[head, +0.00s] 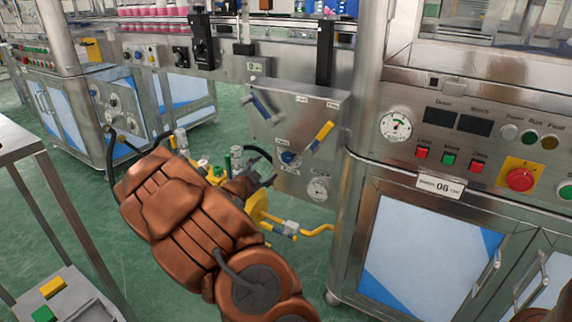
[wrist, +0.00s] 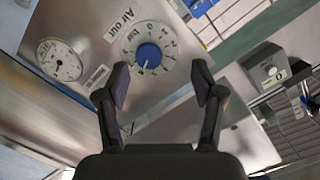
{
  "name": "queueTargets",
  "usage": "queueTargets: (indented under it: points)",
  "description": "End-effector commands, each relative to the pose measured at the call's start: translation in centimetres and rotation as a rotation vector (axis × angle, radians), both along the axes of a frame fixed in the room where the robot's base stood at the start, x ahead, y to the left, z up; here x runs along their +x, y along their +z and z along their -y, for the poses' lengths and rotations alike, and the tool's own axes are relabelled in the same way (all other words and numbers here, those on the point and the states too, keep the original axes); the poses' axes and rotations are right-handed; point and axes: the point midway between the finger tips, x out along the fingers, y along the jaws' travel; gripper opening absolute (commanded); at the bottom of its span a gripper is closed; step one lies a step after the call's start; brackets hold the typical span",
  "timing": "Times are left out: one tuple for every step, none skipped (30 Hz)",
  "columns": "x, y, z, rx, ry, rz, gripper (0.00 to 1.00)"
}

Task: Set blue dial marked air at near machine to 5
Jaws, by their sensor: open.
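The blue dial (wrist: 148,55) sits in a round white scale plate on a steel panel in the wrist view. A white mark on it points toward the bottom of the picture; the number there is too small to read surely. A label reading "Air out" upside down is beside it. In the head view the blue dial (head: 288,157) is low on the panel, partly beside my gripper. My gripper (wrist: 162,84) is open and empty, its two fingers apart, facing the dial. In the head view my gripper (head: 263,174) is just left of the dial.
A pressure gauge (wrist: 60,61) is beside the dial. Above the dial, a yellow-handled lever (head: 321,135) and a blue-handled lever (head: 262,108) stick out from the panel. Yellow pipes (head: 290,228) run below. A machine with gauge and buttons (head: 450,160) stands at the right.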

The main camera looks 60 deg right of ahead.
Motion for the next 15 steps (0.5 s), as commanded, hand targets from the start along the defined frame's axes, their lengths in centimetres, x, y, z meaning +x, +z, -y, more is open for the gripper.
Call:
queueTargets:
  points:
    - [-0.9,-0.4,0.7,-0.028,-0.032,0.007,0.68]
    - [-1.3,-0.4,0.9,-0.043,-0.046,0.012,0.68]
    - [-1.7,-0.3,1.2,-0.062,-0.062,0.018,0.68]
    - [-2.0,-0.2,1.3,-0.072,-0.072,0.022,0.68]
    - [-2.2,-0.2,1.5,-0.079,-0.078,0.024,0.68]
    - [-2.4,-0.2,1.6,-0.086,-0.086,0.027,0.68]
    - [-2.5,-0.1,1.7,-0.089,-0.088,0.028,0.68]
    - [-2.6,-0.1,1.9,-0.091,-0.090,0.030,0.68]
    - [-2.6,-0.1,2.1,-0.092,-0.092,0.031,0.68]
    - [-2.6,0.0,2.2,-0.094,-0.092,0.031,0.68]
    - [-2.5,0.0,2.4,-0.093,-0.091,0.031,0.68]
    - [-2.5,0.0,2.7,-0.094,-0.091,0.031,0.68]
    - [-2.5,0.0,3.0,-0.094,-0.091,0.031,0.68]
    - [-2.5,0.0,3.3,-0.094,-0.091,0.031,0.68]
    - [-2.4,0.0,3.6,-0.094,-0.090,0.031,0.68]
